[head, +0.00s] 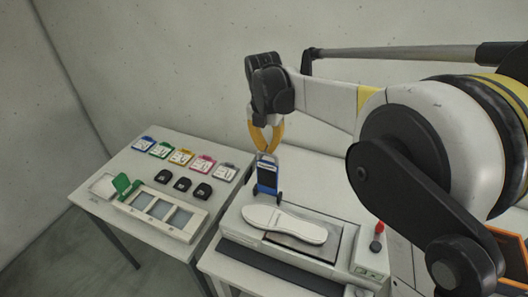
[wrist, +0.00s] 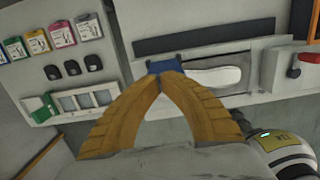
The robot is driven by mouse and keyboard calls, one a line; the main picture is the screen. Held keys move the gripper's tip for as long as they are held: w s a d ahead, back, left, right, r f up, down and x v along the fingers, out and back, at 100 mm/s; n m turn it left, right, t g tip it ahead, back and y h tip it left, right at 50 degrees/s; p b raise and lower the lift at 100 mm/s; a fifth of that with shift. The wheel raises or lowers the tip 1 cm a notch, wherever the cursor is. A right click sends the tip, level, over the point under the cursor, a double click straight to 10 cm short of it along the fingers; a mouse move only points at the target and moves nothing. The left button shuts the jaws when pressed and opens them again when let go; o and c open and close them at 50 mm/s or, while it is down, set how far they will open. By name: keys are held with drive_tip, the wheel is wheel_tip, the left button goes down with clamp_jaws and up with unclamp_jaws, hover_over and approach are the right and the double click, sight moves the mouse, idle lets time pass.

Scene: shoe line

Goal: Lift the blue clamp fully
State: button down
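The blue clamp (head: 268,178) stands upright at the back edge of the press station, behind the white shoe sole (head: 285,224). It has a dark face and dark feet. My gripper (head: 264,151) comes down from above, and its two yellow fingers close together at the clamp's top. In the wrist view the fingertips (wrist: 168,74) meet at the clamp's blue top (wrist: 165,66), hiding part of it. I cannot tell whether the clamp's feet touch the station.
The left table (head: 95,205) holds several coloured cards, several black pads, a white tray (head: 187,232) with grey compartments and a green lidded piece (head: 126,187). A control box with a red knob (head: 379,227) stands right of the sole.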

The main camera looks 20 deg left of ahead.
drive_tip(key=shift+w+d+f, duration=0.1)
drive_tip(key=shift+w, duration=1.05)
idle(0.7)
